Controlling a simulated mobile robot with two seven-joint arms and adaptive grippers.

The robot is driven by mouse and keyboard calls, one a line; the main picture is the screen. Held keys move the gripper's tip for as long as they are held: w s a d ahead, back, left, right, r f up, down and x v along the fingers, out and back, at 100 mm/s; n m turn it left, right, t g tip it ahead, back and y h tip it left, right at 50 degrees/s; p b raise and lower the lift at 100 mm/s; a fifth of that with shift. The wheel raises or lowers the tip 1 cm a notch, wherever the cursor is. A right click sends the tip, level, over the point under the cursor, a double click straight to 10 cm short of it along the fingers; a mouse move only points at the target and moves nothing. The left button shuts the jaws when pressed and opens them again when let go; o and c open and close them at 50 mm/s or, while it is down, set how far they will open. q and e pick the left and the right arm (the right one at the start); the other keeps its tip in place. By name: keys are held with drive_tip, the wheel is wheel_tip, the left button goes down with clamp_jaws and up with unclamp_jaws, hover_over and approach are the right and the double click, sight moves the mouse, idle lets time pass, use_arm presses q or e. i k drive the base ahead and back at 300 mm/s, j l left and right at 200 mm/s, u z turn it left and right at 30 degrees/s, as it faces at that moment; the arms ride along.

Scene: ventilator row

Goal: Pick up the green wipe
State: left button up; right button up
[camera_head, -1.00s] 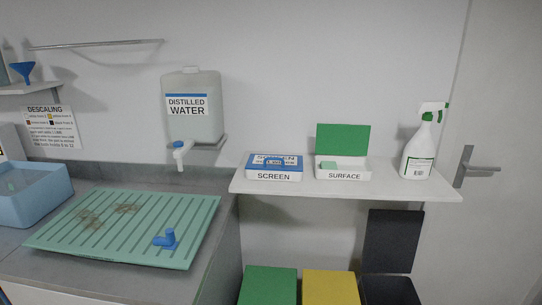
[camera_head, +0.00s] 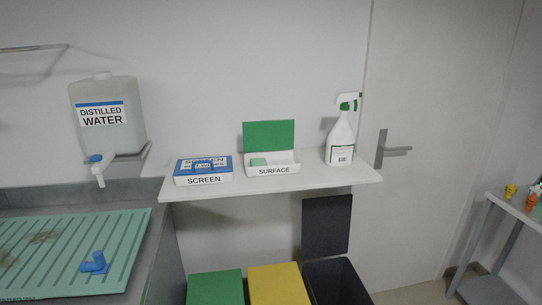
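A pale green wipe (camera_head: 258,162) lies at the left inside the white SURFACE box (camera_head: 273,171). The box stands on the white wall shelf (camera_head: 300,182), and its green lid (camera_head: 269,136) stands open behind it. Neither of my grippers shows in the head view.
On the shelf, a SCREEN box (camera_head: 203,180) with a blue lid stands left of the SURFACE box, and a spray bottle (camera_head: 340,140) stands right of it. Below are bins with green (camera_head: 216,288) and yellow (camera_head: 278,285) tops and an open dark bin. A drain mat (camera_head: 60,250) covers the left counter.

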sight(256, 161)
drive_tip(key=u, duration=1)
drive_tip(key=i+l+u, duration=0.3)
drive_tip(key=l, duration=0.35)
drive_tip(key=i, duration=0.1)
